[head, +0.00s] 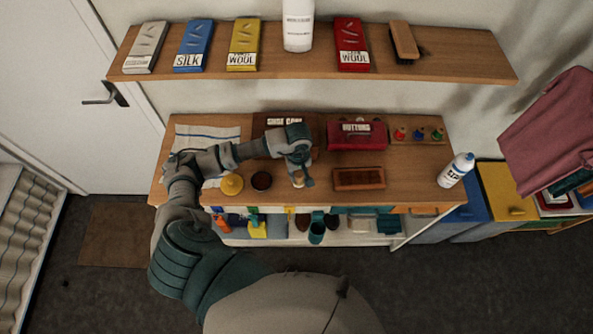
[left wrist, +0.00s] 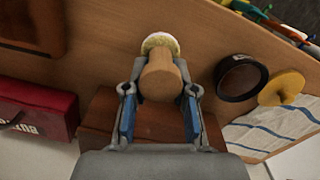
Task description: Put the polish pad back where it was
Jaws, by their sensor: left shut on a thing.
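The polish pad has a wooden handle and a pale, yellowish round head. In the left wrist view the pad (left wrist: 160,42) has its handle between the fingers of my left gripper (left wrist: 160,90), which is shut on it. In the head view this gripper (head: 301,178) points down over the middle of the wooden bench top (head: 210,195), right of the dark round tin (head: 261,181). The gripper hides much of the pad there. I cannot tell whether the pad head touches the wood. My right gripper is out of view.
A yellow lid (head: 232,184) and striped cloth (head: 210,132) lie left. A brown box (head: 270,123) and red buttons box (head: 357,135) stand behind. A brown wooden piece (head: 358,178) lies right. A white bottle (head: 456,170) stands at the right end.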

